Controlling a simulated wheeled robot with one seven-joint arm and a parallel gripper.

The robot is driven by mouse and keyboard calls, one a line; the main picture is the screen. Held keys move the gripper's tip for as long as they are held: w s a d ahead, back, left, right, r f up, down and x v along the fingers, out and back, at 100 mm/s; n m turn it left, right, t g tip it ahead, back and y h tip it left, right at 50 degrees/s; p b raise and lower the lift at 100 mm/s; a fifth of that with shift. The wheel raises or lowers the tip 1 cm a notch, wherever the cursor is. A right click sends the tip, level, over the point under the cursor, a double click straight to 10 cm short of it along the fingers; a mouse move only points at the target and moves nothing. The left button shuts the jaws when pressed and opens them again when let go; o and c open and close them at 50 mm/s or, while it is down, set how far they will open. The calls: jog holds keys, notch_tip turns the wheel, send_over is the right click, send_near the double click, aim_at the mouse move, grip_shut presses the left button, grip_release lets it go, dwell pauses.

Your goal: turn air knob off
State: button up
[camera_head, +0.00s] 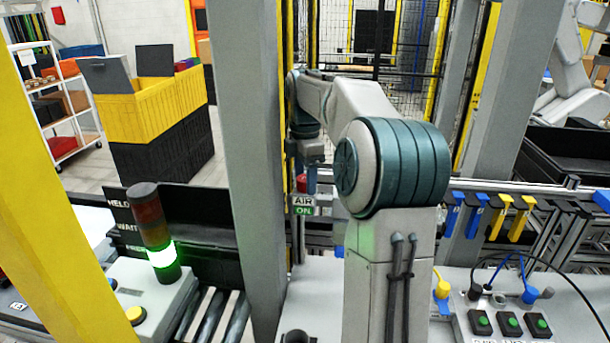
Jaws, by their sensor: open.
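The air station carries a small sign (303,205) that reads "AIR ON", with ON on green. A small red part (301,183), which looks like the air knob, shows just above the sign, beside the grey upright. My arm reaches forward from the lower middle, and my gripper (308,178) points down at the red part. The gripper is open. It is small in the picture, and I cannot tell whether its fingers touch the knob or stand around it. Part of the knob is hidden.
A thick grey post (247,150) stands just left of the gripper. A stack light (152,232) glows green at the left. Yellow and blue brackets (498,217) line the rail at the right. Green buttons (510,322) sit on the panel at the lower right.

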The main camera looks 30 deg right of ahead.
jog(key=c, duration=1)
jog(key=shift+m, duration=0.3)
jog(key=m+p, duration=0.1)
jog(key=m, duration=0.4)
jog(key=shift+r+m+p, duration=0.1)
jog(key=shift+m+p, duration=0.2)
jog(key=shift+p, duration=0.05)
jog(key=m, duration=0.5)
jog(key=shift+m, duration=0.3)
